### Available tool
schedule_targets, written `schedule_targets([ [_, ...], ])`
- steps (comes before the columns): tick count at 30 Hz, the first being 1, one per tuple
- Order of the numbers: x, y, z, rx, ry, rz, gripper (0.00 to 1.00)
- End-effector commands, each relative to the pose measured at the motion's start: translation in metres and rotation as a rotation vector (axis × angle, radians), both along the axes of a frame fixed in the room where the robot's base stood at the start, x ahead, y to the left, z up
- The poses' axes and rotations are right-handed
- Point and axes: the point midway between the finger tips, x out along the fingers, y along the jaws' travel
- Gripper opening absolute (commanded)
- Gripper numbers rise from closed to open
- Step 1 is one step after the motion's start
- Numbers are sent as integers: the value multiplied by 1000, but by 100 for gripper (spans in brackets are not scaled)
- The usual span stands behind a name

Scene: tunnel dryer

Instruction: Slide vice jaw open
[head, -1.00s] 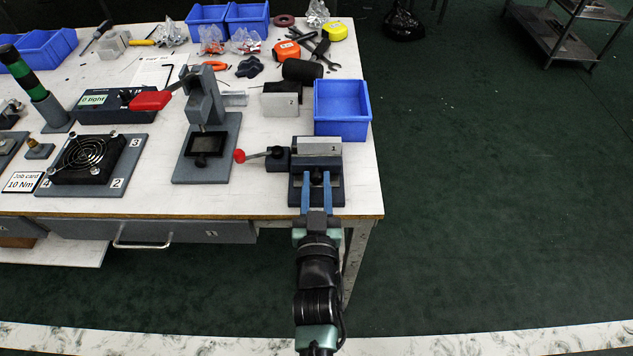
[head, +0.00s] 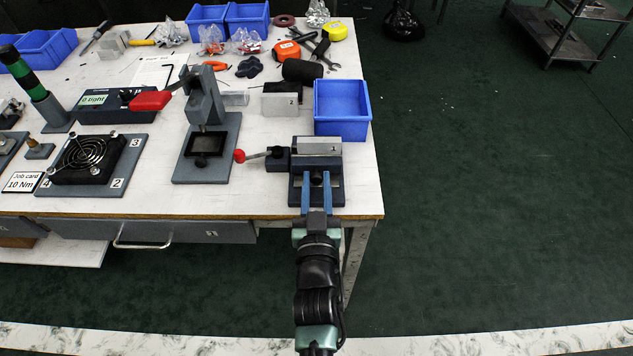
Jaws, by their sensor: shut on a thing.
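The vice (head: 335,190) is a dark blue-grey block on a base near the front right corner of the workbench. A light grey block marked 1 (head: 319,146) sits at its back, at the top of the vice. A lever with a red knob (head: 240,156) sticks out to its left. My gripper (head: 316,178) reaches in from the front, with its two blue fingers over the vice. The fingers are shut on a dark part at the front jaw of the vice (head: 316,174). The fingertips partly hide the contact and the jaw gap.
A blue bin (head: 342,108) stands just behind the vice. A press with a red handle (head: 150,101) stands to the left, beside a fan on a plate (head: 88,158). A grey block marked 2 (head: 281,104) is behind.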

Motion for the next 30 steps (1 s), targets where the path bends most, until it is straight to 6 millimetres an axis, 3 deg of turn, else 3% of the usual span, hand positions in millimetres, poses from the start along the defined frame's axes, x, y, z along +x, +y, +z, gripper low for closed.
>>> schedule_targets([
  [8,-4,0,0,1,2,0,0],
  [15,-28,0,-1,0,4,0,0],
  [23,-28,0,-1,0,2,0,0],
  [24,-28,0,-1,0,2,0,37],
  [28,-28,0,-1,0,1,0,60],
  [30,-28,0,0,0,1,0,61],
])
